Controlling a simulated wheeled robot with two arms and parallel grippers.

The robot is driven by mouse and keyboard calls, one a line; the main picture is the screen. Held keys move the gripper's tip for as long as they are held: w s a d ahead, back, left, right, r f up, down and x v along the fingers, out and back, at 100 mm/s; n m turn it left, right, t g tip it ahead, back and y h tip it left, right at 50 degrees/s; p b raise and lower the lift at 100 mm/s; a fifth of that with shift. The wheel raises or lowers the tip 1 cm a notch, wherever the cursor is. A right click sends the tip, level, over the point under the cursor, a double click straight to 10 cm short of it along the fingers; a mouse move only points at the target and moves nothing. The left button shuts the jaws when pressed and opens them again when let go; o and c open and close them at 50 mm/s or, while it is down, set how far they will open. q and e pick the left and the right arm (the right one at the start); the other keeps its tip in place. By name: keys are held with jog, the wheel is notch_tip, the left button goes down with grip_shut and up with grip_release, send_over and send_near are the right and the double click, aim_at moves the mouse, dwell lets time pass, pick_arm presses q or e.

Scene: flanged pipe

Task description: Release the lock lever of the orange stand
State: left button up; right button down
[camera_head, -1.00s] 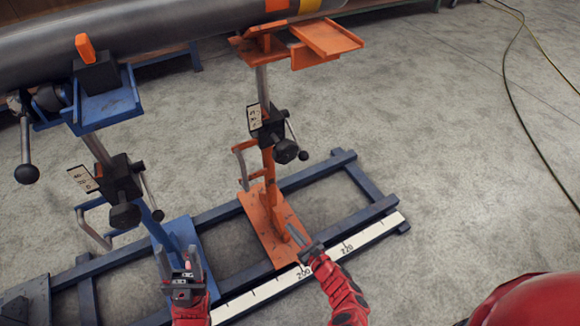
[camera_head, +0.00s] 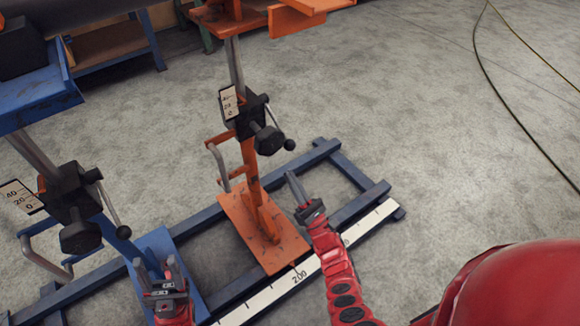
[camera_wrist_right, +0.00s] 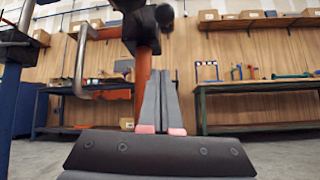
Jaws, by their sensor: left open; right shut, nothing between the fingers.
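The orange stand (camera_head: 250,165) rises from an orange base plate (camera_head: 285,246) on the blue rail frame. Its post carries a black clamp block (camera_head: 246,118) with a dark knob (camera_head: 268,140) and a thin lever with a black ball end (camera_head: 289,145). A short slanted orange piece (camera_head: 266,216) stands at the post's foot. I cannot tell for certain which is the lock lever. My right gripper (camera_head: 293,181) is shut and empty, right of the post and below the ball end, apart from both. Its fingers (camera_wrist_right: 160,88) point towards the clamp block (camera_wrist_right: 140,28). My left gripper (camera_head: 158,268) is open and empty over the blue stand's base.
The blue stand (camera_head: 40,90) stands at left with its own clamp block (camera_head: 72,192). A silver handle (camera_head: 217,165) sticks out left of the orange post. A white scale (camera_head: 270,291) runs along the frame's front. Open floor lies to the right, with a cable (camera_head: 490,90).

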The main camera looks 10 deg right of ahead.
aim_at(277, 124)
notch_tip(277, 124, up, 8)
jog(key=w+b, duration=0.1)
jog(key=w, duration=0.2)
jog(key=shift+a, duration=0.45)
